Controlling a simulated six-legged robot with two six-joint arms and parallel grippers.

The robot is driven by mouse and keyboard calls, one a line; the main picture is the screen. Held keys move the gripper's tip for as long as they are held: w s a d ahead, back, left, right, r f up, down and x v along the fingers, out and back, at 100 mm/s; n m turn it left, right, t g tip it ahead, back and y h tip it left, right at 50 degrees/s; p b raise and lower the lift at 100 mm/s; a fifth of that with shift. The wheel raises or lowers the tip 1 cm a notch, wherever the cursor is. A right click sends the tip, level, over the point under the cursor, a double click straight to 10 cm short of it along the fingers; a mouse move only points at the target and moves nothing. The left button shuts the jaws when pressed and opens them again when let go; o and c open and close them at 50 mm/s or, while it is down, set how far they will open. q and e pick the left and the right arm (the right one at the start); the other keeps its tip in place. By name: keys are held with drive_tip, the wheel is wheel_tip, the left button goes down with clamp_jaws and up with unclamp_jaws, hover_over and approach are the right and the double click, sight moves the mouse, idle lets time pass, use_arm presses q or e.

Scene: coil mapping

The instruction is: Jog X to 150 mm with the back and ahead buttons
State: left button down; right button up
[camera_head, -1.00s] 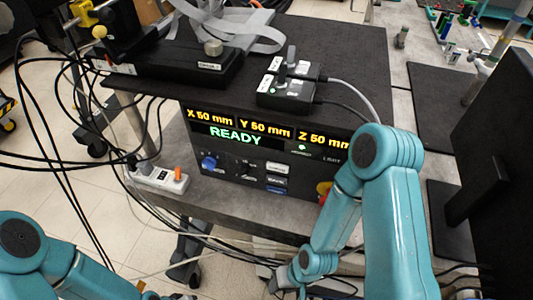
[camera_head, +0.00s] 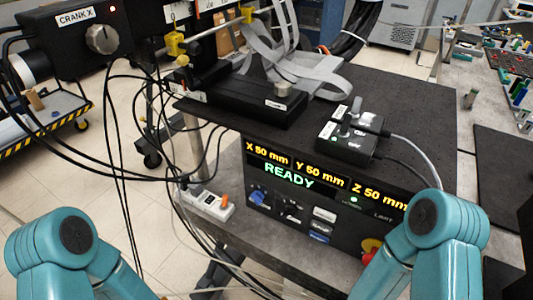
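The black control panel (camera_head: 275,225) faces me on the front of the bench. Its display (camera_head: 290,177) reads X 50 mm, Y 50 mm, Z 50 mm, with READY in green below. Under it are a blue knob (camera_head: 257,197), a black knob (camera_head: 292,207) and a column of small buttons: a pale upper one (camera_head: 324,214), a middle one (camera_head: 320,226) and a bluish lower one (camera_head: 319,238). Their labels are too small to read. Only teal links of my arms show, at lower left and lower right. Neither gripper is in view.
A red and yellow stop button (camera_head: 371,245) sits at the panel's right, close to my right arm. A white power strip (camera_head: 207,204) and hanging black cables are at the left. A CRANK X unit (camera_head: 85,38) is upper left.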

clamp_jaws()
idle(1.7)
